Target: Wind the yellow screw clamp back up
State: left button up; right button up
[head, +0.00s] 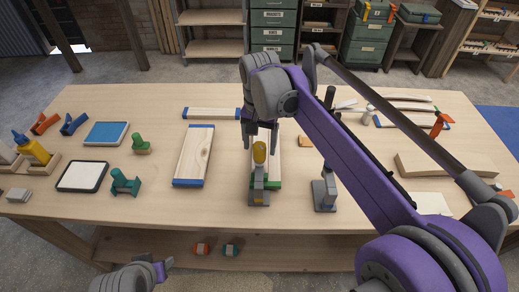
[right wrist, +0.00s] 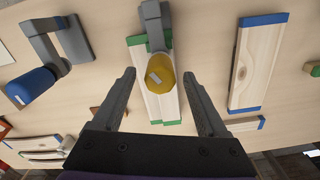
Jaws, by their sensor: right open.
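The yellow screw clamp has a yellow knob (head: 259,152) on a grey frame (head: 258,196). It stands at the front middle of the table, at the end of green-ended boards (head: 276,160). My right gripper (head: 260,136) is above the knob, pointing down. In the right wrist view, my open right fingers (right wrist: 159,76) stand either side of the yellow knob (right wrist: 160,77), with gaps on both sides. The clamp's grey frame (right wrist: 152,22) shows beyond it. Part of my left gripper (head: 160,270) shows at the bottom left, away from the table top; its fingers are unclear.
A second grey clamp (head: 325,192) stands to the right; its blue knob (right wrist: 32,85) shows in the right wrist view. A blue-ended board (head: 194,158) lies to the left.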

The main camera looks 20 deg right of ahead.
jog(key=shift+f, duration=1.15)
grip_shut()
